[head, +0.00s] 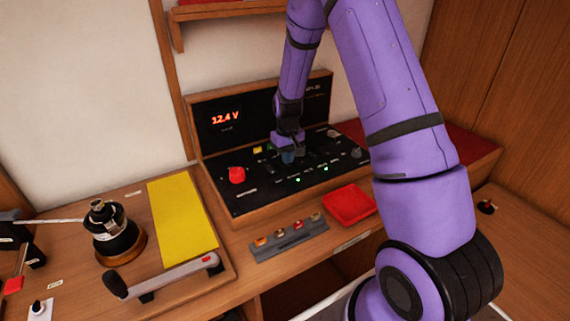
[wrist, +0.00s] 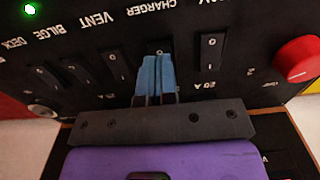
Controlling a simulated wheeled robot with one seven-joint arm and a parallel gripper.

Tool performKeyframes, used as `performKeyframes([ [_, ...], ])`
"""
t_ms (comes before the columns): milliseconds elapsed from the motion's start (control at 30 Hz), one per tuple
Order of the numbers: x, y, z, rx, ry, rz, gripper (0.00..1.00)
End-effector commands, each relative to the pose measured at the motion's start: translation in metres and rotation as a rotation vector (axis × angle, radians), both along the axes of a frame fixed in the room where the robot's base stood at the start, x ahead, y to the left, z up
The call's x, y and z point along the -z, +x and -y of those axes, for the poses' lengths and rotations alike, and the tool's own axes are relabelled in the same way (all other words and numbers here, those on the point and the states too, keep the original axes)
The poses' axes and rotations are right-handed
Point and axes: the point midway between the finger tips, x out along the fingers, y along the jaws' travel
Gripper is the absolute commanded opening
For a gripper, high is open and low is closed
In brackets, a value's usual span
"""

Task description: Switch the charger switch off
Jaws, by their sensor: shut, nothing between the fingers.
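The black switch panel (head: 262,202) sits sloped in a wooden console. In the wrist view its labels are upside down, with CHARGER at the top middle. The charger switch (wrist: 160,46) is a black rocker below that label. Its top end with a 0 mark shows just past my fingertips; the rest is hidden behind them. My gripper (wrist: 156,75) is shut and empty, its blue fingers over this rocker. I cannot tell whether they touch it. In the head view my gripper (head: 287,157) is low over the middle of the panel and hides the switch.
Other rockers flank it, one to the right (wrist: 210,56) and one to the left (wrist: 118,64). A red knob (wrist: 299,60) stands farther right. In front of the console are a red tray (head: 349,204) and a grey fuse strip (head: 289,240). A winch (head: 112,235) stands left.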

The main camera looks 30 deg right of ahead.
Motion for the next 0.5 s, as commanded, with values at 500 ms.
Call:
performKeyframes([
  [500, 0.0067, -0.0001, 0.0000, 0.000, 0.000, -0.001, 0.00],
])
